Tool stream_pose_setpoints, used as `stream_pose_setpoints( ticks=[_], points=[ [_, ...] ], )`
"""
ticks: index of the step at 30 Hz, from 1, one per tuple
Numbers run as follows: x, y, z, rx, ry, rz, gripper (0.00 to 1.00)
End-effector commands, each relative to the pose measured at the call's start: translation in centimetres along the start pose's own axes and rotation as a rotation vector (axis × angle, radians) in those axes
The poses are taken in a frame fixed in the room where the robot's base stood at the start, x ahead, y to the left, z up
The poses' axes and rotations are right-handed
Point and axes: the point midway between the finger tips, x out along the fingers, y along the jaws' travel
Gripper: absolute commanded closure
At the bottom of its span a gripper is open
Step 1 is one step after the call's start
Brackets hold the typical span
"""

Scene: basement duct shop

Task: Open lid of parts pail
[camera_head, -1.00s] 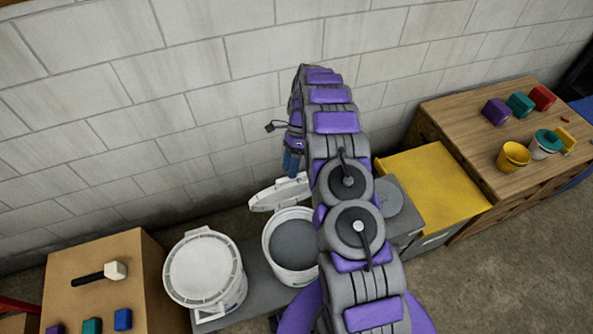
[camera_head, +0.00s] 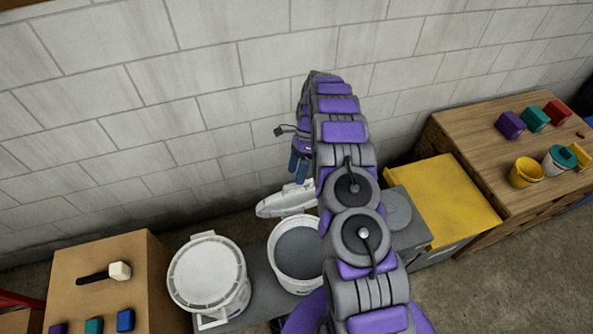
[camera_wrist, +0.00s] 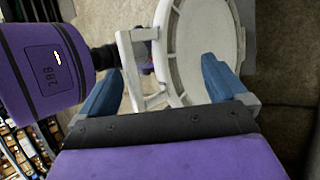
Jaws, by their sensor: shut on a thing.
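An open white pail (camera_head: 297,262) with a grey interior stands on a low grey platform. Its white round lid (camera_head: 286,201) is tilted up steeply at the pail's far rim and is seen nearly edge-on. My gripper (camera_head: 298,170) has blue fingers and is at the lid's upper edge, with its grip partly hidden by my arm. In the wrist view, the lid (camera_wrist: 205,45) shows its ribbed rim and a white rectangular handle frame (camera_wrist: 123,48) between the blue fingers of my gripper (camera_wrist: 163,75). The exact contact is hard to see.
A second white pail (camera_head: 208,275), lidded, stands left of the open one. A wooden box (camera_head: 90,262) at left carries a mallet (camera_head: 117,271) and coloured blocks. A yellow-topped cabinet (camera_head: 440,205) and a wooden bench (camera_head: 470,140) stand right. A block wall (camera_head: 200,100) is close behind.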

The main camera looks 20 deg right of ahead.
Motion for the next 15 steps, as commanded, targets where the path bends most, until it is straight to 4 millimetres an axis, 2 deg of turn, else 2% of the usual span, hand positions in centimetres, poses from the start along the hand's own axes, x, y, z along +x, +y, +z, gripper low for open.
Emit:
stream_pose_setpoints(
  ticks=[2, 4, 5, 8, 15],
  points=[
    [-0.1, -0.2, -0.4, 0.001, 0.004, -0.009, 0.28],
    [-0.5, -0.1, -0.4, 0.001, 0.004, -0.01, 0.34],
    [-0.8, -0.1, -0.4, 0.001, 0.004, -0.01, 0.38],
    [-2.0, 0.0, -0.4, 0.001, 0.003, -0.009, 0.6],
    [-5.2, 0.1, -0.4, 0.0, 0.003, -0.011, 0.6]
  ],
)
